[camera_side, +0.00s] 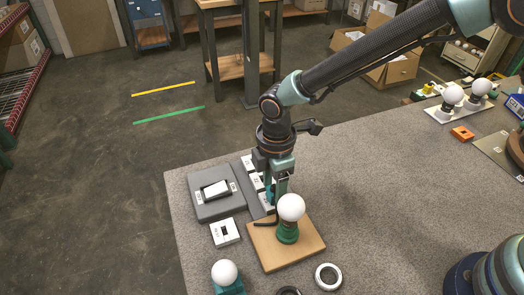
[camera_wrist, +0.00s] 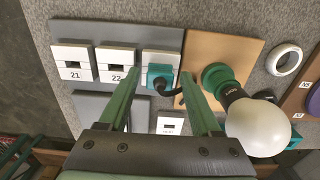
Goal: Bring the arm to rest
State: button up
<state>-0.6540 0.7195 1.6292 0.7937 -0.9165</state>
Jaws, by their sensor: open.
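My gripper (camera_side: 278,190) points down over the grey socket strip (camera_side: 248,165). In the wrist view its two green fingers (camera_wrist: 157,82) are apart. A teal plug (camera_wrist: 160,76) sits at the third white socket block, seen between the fingers and apart from them in that view. A black cord (camera_wrist: 174,90) runs from the plug to the lamp's green base (camera_side: 287,232). The lamp's white bulb (camera_side: 291,207) stands upright on a wooden board (camera_side: 308,242) and looks unlit. Blocks marked 21 (camera_wrist: 74,74) and 22 (camera_wrist: 116,75) show empty slots.
A white tile (camera_side: 225,232), another bulb (camera_side: 224,272) and a white ring (camera_side: 328,276) are near the front. More bulbs (camera_side: 452,95) stand at the back right. The table's middle is clear.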

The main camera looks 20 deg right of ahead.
grip_shut()
jog(key=c, duration=0.7)
grip_release()
grip_shut()
jog(key=shift+r, duration=0.85)
jog(key=shift+r, duration=0.75)
jog(key=shift+r, duration=0.1)
jog(key=shift+r, duration=1.9)
